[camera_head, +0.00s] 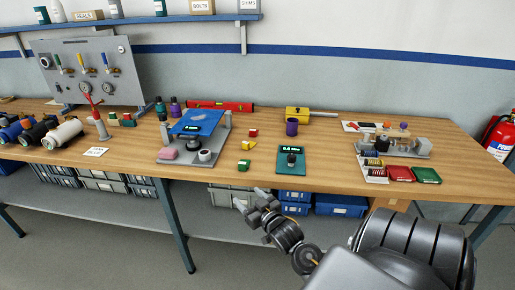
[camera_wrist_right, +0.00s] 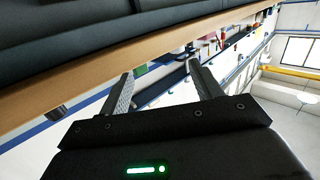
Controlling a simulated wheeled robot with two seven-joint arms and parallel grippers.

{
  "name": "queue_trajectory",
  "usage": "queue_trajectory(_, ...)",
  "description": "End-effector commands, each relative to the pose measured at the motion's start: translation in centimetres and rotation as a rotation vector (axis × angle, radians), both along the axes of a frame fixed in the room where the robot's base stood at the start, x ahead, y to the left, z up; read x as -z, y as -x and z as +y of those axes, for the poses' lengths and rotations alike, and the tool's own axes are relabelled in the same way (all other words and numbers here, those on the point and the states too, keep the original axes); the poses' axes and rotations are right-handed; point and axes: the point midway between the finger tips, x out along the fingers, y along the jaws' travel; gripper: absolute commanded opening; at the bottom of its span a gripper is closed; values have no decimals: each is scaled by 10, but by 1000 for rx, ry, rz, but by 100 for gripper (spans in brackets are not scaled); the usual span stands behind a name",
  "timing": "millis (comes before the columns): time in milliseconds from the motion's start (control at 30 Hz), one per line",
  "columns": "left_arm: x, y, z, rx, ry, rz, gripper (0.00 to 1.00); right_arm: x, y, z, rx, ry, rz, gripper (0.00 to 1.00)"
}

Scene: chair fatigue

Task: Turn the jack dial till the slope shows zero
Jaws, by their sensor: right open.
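A blue tilted plate (camera_head: 202,121) with a small green-lit display (camera_head: 191,128) sits on a grey stand (camera_head: 181,160) at the left middle of the bench; the reading is too small to make out. A round pale dial with a dark centre (camera_head: 206,155) is at the stand's front right, with a pink block (camera_head: 168,153) at its front left. My right gripper (camera_head: 247,198) is in front of the bench edge, right of the stand and apart from it. In the wrist view its fingers (camera_wrist_right: 160,72) are spread with nothing between them. My left gripper is out of view.
A teal box (camera_head: 291,167) with a lit display and dark knob stands to the right on the wooden bench (camera_head: 330,170). Small red, yellow and green blocks (camera_head: 248,145) lie between it and the stand. A yellow tool (camera_head: 298,114) and red level (camera_head: 220,105) lie behind.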

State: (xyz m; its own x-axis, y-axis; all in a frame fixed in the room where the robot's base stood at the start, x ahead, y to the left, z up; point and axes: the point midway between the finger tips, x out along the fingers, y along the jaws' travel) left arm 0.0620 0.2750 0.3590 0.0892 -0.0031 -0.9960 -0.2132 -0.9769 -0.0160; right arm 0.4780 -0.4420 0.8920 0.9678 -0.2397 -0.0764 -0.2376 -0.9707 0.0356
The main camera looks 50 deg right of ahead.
Motion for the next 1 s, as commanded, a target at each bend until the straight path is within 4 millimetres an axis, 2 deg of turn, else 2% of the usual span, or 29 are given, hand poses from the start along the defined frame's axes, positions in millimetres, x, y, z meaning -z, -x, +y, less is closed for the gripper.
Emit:
queue_trajectory(300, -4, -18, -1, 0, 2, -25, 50, 67, -9, 13, -26, -8, 130, 65)
queue_trajectory(500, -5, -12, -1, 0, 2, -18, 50, 99, -7, 18, -34, -12, 192, 65)
queue_trajectory(700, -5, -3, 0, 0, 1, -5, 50, 115, -4, 19, -36, -15, 223, 65)
queue_trajectory(1000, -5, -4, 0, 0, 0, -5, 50, 119, -2, 19, -35, -14, 231, 65)
